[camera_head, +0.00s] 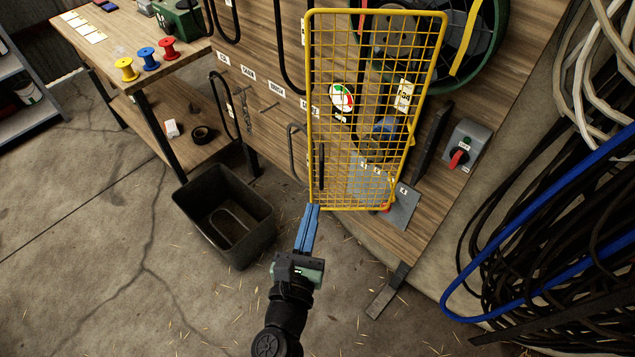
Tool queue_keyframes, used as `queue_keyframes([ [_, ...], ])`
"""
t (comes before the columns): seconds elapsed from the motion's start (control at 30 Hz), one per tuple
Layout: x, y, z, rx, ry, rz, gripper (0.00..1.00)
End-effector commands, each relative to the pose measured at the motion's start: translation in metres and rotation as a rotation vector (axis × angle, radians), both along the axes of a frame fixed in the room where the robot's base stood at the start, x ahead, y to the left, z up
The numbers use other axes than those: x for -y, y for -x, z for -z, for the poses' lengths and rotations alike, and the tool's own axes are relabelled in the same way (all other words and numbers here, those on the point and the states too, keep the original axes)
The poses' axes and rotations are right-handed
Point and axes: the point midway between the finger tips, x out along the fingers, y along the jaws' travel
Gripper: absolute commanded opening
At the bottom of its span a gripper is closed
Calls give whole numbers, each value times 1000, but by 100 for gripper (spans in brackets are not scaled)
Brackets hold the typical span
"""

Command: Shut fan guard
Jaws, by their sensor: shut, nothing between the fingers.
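The fan guard (362,205) is a yellow wire-mesh panel with a rounded yellow frame. It stands out in front of the wooden board, swung away from the fan. The fan (488,40) is a dark green round housing at the top right, partly uncovered and partly behind the guard. My gripper (313,207) has blue fingers, shut with nothing between them. Its tips are at the lower left corner of the guard frame in the picture; I cannot tell whether they touch it.
A grey switch box (465,146) with a red knob is right of the guard. Black and blue cables (560,235) hang at the right. A black bin (225,212) stands on the floor at left, near a wooden workbench (190,72) with coloured spools. Open floor lies in front.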

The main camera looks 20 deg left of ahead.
Motion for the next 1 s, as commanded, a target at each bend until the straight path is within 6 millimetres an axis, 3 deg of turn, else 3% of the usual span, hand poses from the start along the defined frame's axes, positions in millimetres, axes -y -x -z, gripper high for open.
queue_keyframes([
  [0.2, -7, -37, -2, 2, 1, -1, 0],
  [0.4, -11, -56, 0, 1, 1, 0, 0],
  [1.0, -12, -63, 1, 0, -1, 5, 0],
])
